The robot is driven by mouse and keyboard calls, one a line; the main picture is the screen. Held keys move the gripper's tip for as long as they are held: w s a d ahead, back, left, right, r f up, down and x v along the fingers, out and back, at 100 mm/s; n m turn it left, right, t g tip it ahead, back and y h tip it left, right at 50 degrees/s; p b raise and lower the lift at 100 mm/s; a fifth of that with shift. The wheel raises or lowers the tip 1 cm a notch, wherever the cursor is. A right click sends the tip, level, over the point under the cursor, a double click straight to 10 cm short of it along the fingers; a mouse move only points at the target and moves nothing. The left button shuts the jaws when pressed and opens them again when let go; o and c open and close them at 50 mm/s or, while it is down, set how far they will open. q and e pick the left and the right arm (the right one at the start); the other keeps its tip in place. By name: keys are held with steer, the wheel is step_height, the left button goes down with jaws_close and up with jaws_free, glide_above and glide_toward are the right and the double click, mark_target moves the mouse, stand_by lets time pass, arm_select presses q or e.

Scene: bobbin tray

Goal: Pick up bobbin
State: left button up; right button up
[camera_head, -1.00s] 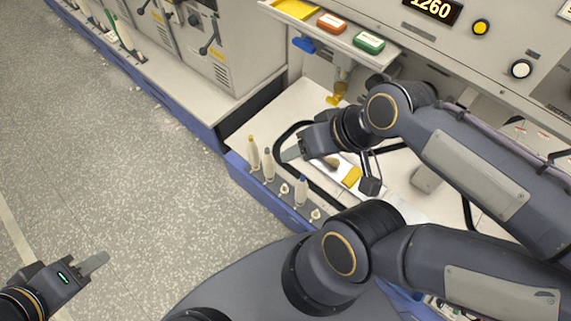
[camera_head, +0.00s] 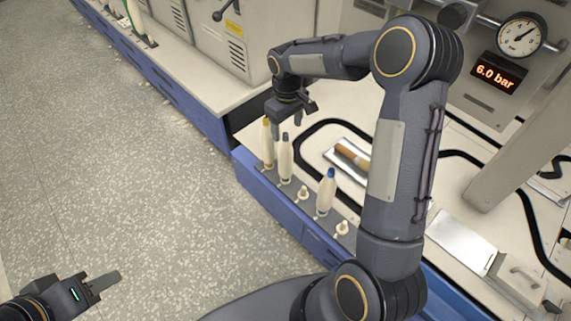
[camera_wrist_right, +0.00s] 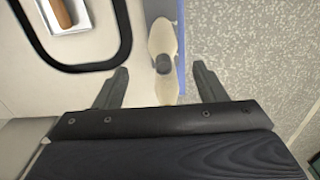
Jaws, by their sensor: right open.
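Three cream bobbins stand upright along the tray's front strip in the head view: a yellow-tipped bobbin (camera_head: 267,150), a grey-tipped bobbin (camera_head: 285,160) and a blue-tipped bobbin (camera_head: 326,193). My right gripper (camera_head: 289,122) is open and points down above the yellow- and grey-tipped ones. In the right wrist view, a dark-grey-tipped bobbin (camera_wrist_right: 162,64) lies between the spread fingers of the right gripper (camera_wrist_right: 160,85), not visibly gripped. Another pale form overlaps it below. My left gripper (camera_head: 100,284) is far off at lower left over the floor, seen edge-on.
Two short empty pegs (camera_head: 303,193) and (camera_head: 342,228) stand in the row. Grey machine cabinets (camera_head: 222,45) stand at the back left. Open floor (camera_head: 110,170) is at left.

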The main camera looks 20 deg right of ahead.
mark_target(286, 141)
steer(key=f+b, duration=0.1)
steer(key=f, duration=0.2)
steer(key=f+b, duration=0.2)
steer(key=f, duration=0.1)
steer(key=shift+w+a+f, duration=0.1)
steer(key=shift+a+f, duration=0.1)
steer(key=shift+f, duration=0.2)
steer(key=shift+r, duration=0.1)
steer(key=c, duration=1.4)
